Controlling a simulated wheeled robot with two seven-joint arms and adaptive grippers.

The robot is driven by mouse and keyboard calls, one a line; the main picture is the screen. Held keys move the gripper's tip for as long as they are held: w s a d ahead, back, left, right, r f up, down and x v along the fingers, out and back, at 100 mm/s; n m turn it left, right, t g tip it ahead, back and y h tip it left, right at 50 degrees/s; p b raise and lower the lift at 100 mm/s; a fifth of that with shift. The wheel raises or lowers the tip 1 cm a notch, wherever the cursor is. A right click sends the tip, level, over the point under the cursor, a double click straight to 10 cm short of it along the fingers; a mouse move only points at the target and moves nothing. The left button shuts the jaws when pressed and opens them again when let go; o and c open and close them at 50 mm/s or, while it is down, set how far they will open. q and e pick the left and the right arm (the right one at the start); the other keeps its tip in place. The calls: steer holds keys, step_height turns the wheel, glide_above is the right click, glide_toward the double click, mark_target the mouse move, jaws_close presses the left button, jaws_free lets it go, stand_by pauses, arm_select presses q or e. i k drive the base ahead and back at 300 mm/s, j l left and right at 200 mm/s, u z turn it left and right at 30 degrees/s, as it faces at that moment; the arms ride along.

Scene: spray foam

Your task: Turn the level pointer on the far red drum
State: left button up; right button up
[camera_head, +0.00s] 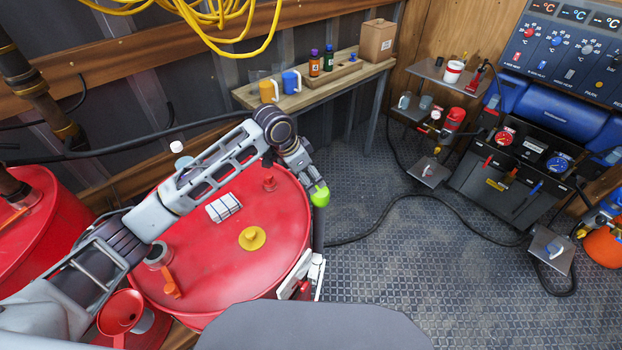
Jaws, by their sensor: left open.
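A red drum (42,246) stands at the left edge, partly cut off by the frame. An orange pointer-like piece (14,221) shows on its top. A nearer, larger red drum (215,265) stands in the middle left, with another orange pointer-like piece (171,284), a yellow cap (252,238) and a white label on its lid. My left arm crosses above this nearer drum and bends down past its right rim. My left gripper (303,281) is open beside that rim, well away from the left-edge drum. My right gripper is out of view.
A red funnel (121,313) is at the near drum's lower left. A wooden bench (330,88) with mugs and bottles stands behind. A machine with gauges (515,165) stands at the right. A hose (430,196) crosses the otherwise mostly clear metal floor.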

mark_target(305, 286)
steer(key=k, duration=1.5)
